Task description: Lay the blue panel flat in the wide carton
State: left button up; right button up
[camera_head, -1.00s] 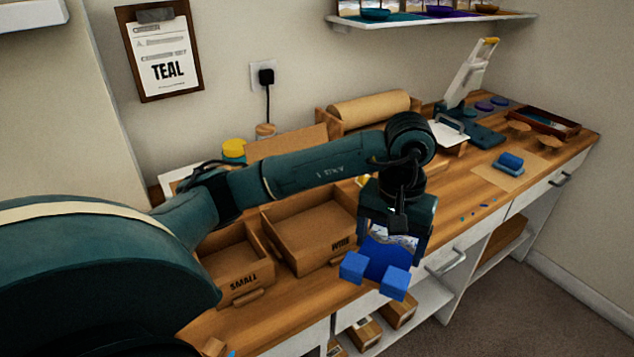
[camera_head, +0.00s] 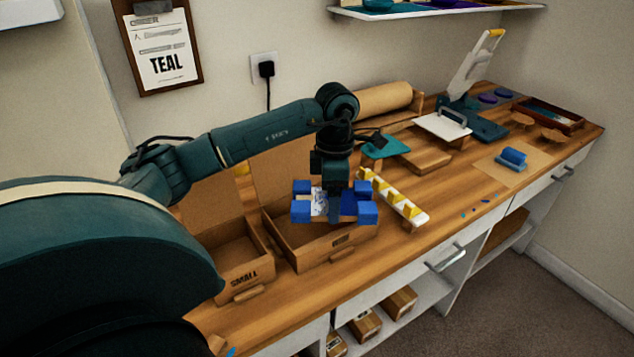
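The blue panel (camera_head: 348,201) has blue blocks on its corners and a white-and-grey patterned patch on its face. My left gripper (camera_head: 336,192) comes down from above and appears shut on it, though its fingers partly hide the grip. The panel hangs roughly level over the wide carton (camera_head: 325,252), covering part of its opening. I cannot tell whether it touches the carton's walls. The carton is open, with its back flap (camera_head: 280,172) raised. My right gripper is not in view.
The small carton (camera_head: 240,270) stands open just left of the wide one. A white rack with yellow teeth (camera_head: 400,197) is close on the right. Behind it are a teal panel (camera_head: 385,147) and a wooden block (camera_head: 428,160). A paper roll (camera_head: 385,98) lies at the back.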

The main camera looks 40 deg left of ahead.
aim_at(317, 191)
pick_arm(q)
jog(key=a+n, duration=0.2)
jog(key=n, duration=0.1)
jog(key=a+n, duration=0.2)
jog(key=n, duration=0.1)
jog(key=shift+a, duration=0.2)
jog(key=shift+f+b, duration=0.5)
jog(key=shift+f, duration=0.15)
notch_tip(317, 191, down, 6)
jog(key=b, duration=0.4)
jog(key=shift+r, duration=0.15)
jog(key=shift+f, duration=0.25)
jog(key=shift+f+b, duration=0.25)
jog(key=shift+b, duration=0.1)
jog(key=o, duration=0.9)
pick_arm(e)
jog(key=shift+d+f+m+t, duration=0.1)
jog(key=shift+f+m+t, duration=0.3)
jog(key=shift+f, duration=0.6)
pick_arm(q)
jog(key=shift+r, duration=0.1)
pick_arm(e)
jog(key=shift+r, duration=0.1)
